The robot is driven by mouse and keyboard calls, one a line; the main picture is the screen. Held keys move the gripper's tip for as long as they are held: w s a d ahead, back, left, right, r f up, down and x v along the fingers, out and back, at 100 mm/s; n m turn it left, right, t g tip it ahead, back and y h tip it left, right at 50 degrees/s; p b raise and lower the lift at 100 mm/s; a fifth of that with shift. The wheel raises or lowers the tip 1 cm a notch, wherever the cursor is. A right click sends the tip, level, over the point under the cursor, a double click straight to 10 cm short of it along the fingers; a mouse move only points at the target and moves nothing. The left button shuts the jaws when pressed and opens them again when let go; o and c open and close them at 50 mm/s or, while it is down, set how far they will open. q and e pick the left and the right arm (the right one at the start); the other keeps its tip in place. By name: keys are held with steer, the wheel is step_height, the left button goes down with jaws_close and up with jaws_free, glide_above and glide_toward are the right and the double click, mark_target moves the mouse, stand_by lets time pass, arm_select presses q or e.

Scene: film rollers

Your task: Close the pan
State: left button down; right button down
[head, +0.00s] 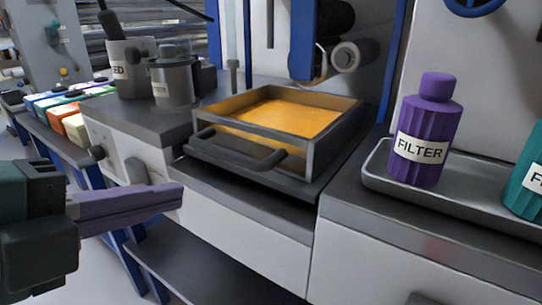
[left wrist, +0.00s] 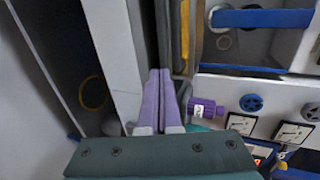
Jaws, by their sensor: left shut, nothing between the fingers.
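The pan (head: 310,153) is a square grey tray with an orange-yellow inside and a dark handle (head: 255,160) along its front. It sits on a dark slide in the machine, below the rollers, and its front part stands out over the white front panel. My left gripper (head: 180,193), with purple fingers, is shut and empty, in front of the pan and to its lower left, apart from the handle. In the left wrist view the shut fingers (left wrist: 160,75) point along the machine's front, with a strip of orange beside them. My right gripper is not in view.
A purple filter bottle (head: 425,130) stands on a metal tray (head: 450,205) at the right, with a teal bottle (head: 528,180) beside it. Grey containers (head: 172,82) stand on the left counter. A dark shelf (head: 200,265) lies below the front panel.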

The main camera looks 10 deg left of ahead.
arm_select(q)
steer(key=w+d+f+b, duration=0.1)
steer(key=w+d, duration=0.1)
steer(key=w, duration=0.5)
steer(key=shift+w+d, duration=0.35)
steer(key=shift+w, duration=0.05)
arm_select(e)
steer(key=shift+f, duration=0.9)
